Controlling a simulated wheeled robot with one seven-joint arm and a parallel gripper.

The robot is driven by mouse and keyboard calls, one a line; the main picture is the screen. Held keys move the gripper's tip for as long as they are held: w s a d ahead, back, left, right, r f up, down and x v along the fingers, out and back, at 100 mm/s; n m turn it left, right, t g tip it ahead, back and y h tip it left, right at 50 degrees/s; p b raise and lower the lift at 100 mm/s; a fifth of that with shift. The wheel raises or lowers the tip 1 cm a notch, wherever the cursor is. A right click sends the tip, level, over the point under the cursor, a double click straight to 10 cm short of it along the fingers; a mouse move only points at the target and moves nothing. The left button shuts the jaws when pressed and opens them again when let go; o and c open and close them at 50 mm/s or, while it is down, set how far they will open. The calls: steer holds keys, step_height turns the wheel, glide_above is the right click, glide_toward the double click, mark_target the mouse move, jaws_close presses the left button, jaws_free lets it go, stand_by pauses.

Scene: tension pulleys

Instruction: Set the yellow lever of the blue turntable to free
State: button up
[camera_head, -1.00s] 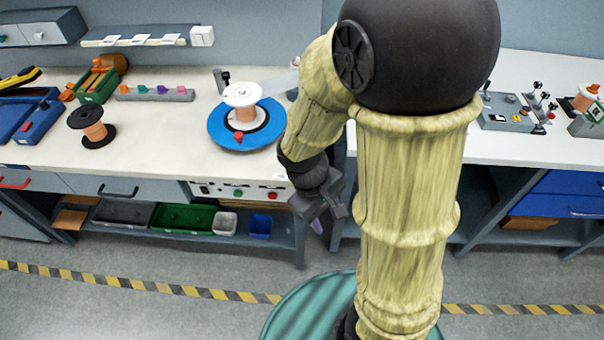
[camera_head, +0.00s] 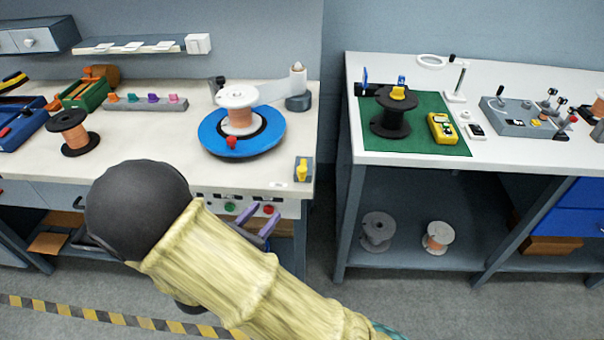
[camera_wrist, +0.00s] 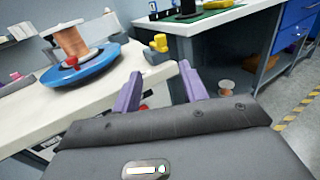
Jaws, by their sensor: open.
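The blue turntable (camera_head: 213,143) lies on the left bench with a white-flanged copper spool (camera_head: 239,98) on it and a red knob (camera_head: 232,142) at its front edge. The turntable also shows at the left in the wrist view (camera_wrist: 88,68). The yellow lever (camera_head: 303,168) stands on a small grey block at the bench's front right corner. In the wrist view the lever (camera_wrist: 159,42) shows ahead, beyond the fingertips. My gripper (camera_head: 257,220) is open and empty, with purple fingers, in front of the bench edge and left of the lever. Its fingers frame the bench corner in the wrist view (camera_wrist: 160,78).
Green and red buttons (camera_head: 248,209) sit on the bench's front panel. A tape stand (camera_head: 298,101) is behind the lever. A gap separates this bench from the right bench with a green mat (camera_head: 440,108). Spools lie on its lower shelf (camera_head: 405,262).

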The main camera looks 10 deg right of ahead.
mark_target(299, 174)
steer(key=x, duration=1.7)
steer(key=shift+w+d+f+p, duration=0.1)
steer(key=shift+w+d+p, duration=0.05)
steer(key=shift+d+p, duration=0.15)
steer(key=shift+a, duration=0.1)
jaws_close()
